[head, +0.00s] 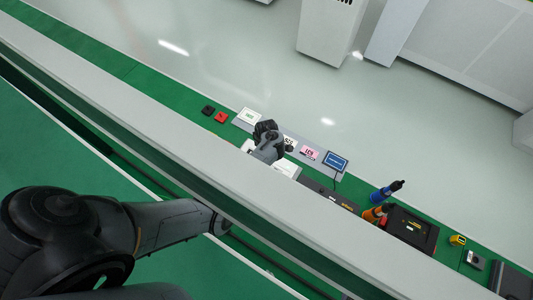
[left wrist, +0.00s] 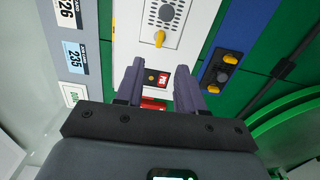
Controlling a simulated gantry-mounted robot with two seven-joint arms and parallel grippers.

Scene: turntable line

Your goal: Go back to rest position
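My left gripper (left wrist: 158,85) shows in the left wrist view with its two dark fingers apart. It faces a white panel (left wrist: 130,30) with a round grille and a yellow knob (left wrist: 160,38). A small black and red part (left wrist: 157,79) on the panel shows between the fingers, and I see no contact with it. In the head view my left arm reaches from the lower left behind a grey beam. The dark hand (head: 267,140) shows beyond the beam over the work strip; its fingertips are not clear there. My right gripper is in neither view.
The long grey beam (head: 160,130) crosses the head view diagonally. Beyond it are a red block (head: 221,117), a blue-framed display (head: 336,161), blue (head: 385,191) and orange (head: 376,212) tools and a black case (head: 411,230). A blue control box (left wrist: 226,60) sits right of the fingers.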

